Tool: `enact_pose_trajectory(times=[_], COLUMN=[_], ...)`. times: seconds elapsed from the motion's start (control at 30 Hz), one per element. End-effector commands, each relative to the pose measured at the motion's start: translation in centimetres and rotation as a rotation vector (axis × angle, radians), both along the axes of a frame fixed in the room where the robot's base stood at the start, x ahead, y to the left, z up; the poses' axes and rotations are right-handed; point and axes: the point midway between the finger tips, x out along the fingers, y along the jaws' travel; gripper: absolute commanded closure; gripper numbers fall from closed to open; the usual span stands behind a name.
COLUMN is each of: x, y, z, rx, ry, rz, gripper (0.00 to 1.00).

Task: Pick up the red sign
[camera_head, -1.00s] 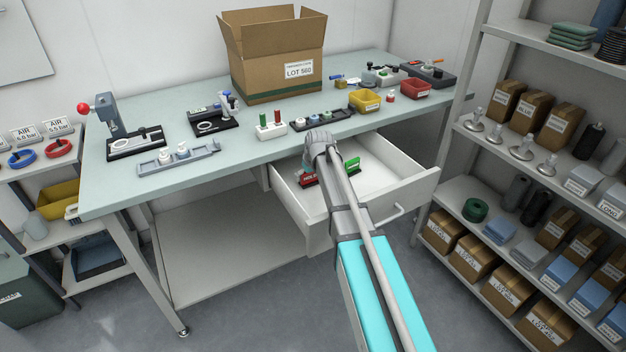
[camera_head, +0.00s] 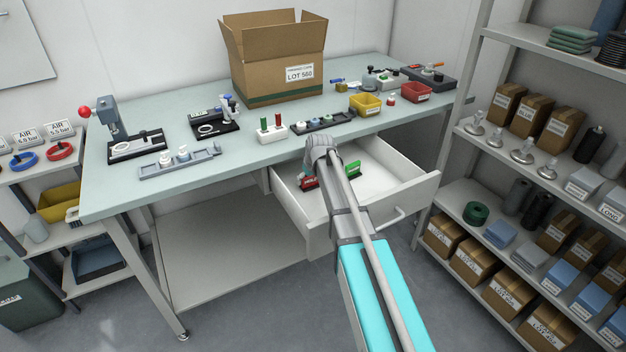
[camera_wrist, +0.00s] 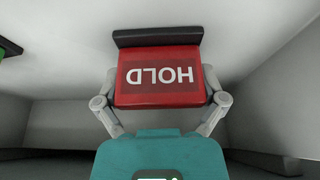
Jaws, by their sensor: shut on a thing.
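The red sign (camera_wrist: 158,78) carries the white word HOLD, upside down in the wrist view, with a dark base strip along its far edge. My gripper (camera_wrist: 160,97) is shut on it, one finger at each side edge. In the head view the red sign (camera_head: 309,183) shows at the left inside the open drawer, partly hidden by my arm. My gripper's fingers are hidden there behind my wrist. I cannot tell whether the sign touches the drawer floor.
The open white drawer (camera_head: 401,183) has walls close around my gripper. A green sign (camera_head: 548,170) stands right of it in the drawer; its edge shows in the wrist view (camera_wrist: 10,48). The workbench (camera_head: 240,160) above holds fixtures, bins and a cardboard box (camera_head: 275,70).

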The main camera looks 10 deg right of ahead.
Motion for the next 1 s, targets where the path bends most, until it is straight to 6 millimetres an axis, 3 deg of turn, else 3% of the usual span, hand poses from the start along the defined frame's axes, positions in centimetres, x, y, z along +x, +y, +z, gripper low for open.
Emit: enact_pose_trajectory(times=[0.37,1.0], x=[-0.3,-0.2], y=[-0.3,-0.4], z=[1.3,7.3], rx=[0.000,0.000], ry=[0.000,0.000], rz=[0.000,-0.001], gripper=[0.58,0.58])
